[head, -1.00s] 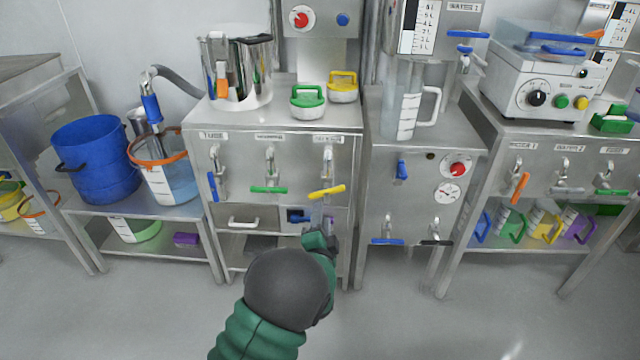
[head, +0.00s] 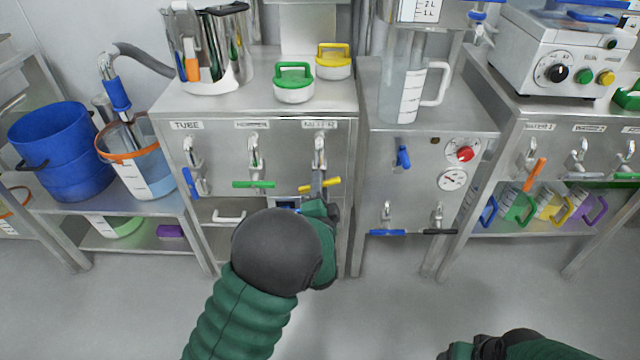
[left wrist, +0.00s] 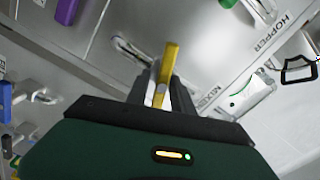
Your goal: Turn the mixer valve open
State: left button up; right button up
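The mixer valve has a yellow lever (head: 306,188) on the front of the left cabinet, below the rightmost tap. In the head view the lever lies crosswise, slightly tilted, its middle covered by my fingers. My left gripper (head: 319,187) reaches up to it from below. In the left wrist view the yellow lever (left wrist: 169,62) stands between and beyond the two dark fingertips (left wrist: 164,84), near a label reading MIXER. The fingers are apart with a gap between them; firm contact is not clear. My right gripper (head: 478,348) is low at the bottom edge, its fingers unclear.
A green lever (head: 253,184) and a blue lever (head: 189,183) sit to the left on the same cabinet. A blue-handled valve (head: 403,157) is on the cabinet to the right. The floor in front is clear.

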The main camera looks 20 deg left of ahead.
pick_arm(q)
jog(key=shift+a, duration=0.3)
grip_shut()
jog(key=shift+f, duration=0.1)
jog(key=shift+d, duration=0.1)
jog(key=shift+n, duration=0.5)
jog(key=shift+n+p, duration=0.45)
jog(key=shift+n, duration=0.45)
jog(key=n, duration=0.3)
jog(key=shift+s+f+n, duration=0.1)
jog(key=shift+f+n, duration=0.05)
jog(key=shift+n, duration=0.15)
jog(key=n, duration=0.3)
jog(key=shift+n+p, duration=0.3)
jog(key=shift+d+f+n, duration=0.1)
jog(key=shift+f+n, duration=0.05)
jog(key=shift+n, duration=1.65)
